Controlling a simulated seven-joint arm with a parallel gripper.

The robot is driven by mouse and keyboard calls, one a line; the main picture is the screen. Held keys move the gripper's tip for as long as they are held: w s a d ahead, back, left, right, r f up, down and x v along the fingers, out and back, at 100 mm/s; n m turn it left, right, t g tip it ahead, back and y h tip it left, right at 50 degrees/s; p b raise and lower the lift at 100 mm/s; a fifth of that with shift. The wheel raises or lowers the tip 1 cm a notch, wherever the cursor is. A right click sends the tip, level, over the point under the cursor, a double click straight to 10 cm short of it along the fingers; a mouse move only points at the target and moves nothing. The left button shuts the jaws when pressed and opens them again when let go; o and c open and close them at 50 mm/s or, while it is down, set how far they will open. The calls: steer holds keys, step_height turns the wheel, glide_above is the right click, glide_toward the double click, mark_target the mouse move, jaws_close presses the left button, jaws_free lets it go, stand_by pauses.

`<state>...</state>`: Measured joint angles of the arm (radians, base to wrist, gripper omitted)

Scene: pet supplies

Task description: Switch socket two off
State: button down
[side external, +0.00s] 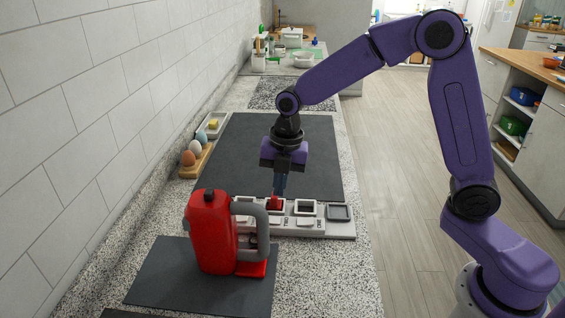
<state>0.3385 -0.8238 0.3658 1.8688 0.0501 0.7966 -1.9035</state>
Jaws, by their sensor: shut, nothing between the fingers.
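A pale socket strip (318,225) lies across the counter, with several square sockets in a row. A small red switch or lit part (276,203) shows on the strip just under my gripper. My gripper (279,195) points straight down over the strip, shut and empty, with its fingertips at or just above the red part. I cannot tell whether they touch it. The left end of the strip is hidden behind the red jug. The socket numbers are too small to read.
A red jug (208,235) with a grey handle stands on a dark mat (150,285) in front of the strip. A wooden egg holder (201,165) with eggs and a small tray (222,122) sit by the wall. A large dark mat (235,150) lies clear behind.

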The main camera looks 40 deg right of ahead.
step_height(320, 180, up, 6)
glide_above(271, 219)
steer(key=s+d, duration=0.2)
steer(key=shift+w+d+r, duration=0.1)
steer(key=shift+d+r, duration=0.05)
steer(key=shift+r, duration=0.05)
steer(key=shift+w+a+r, duration=0.1)
steer(key=shift+w+a, duration=0.35)
steer(key=shift+a, duration=0.15)
steer(key=f, duration=0.9)
steer(key=w+a+f, duration=0.1)
steer(key=f, duration=0.4)
steer(key=shift+w+a, duration=0.1)
steer(key=shift+f, duration=0.25)
steer(key=shift+s+d+r, duration=0.15)
steer(key=shift+s+d, duration=0.4)
steer(key=shift+s, duration=0.05)
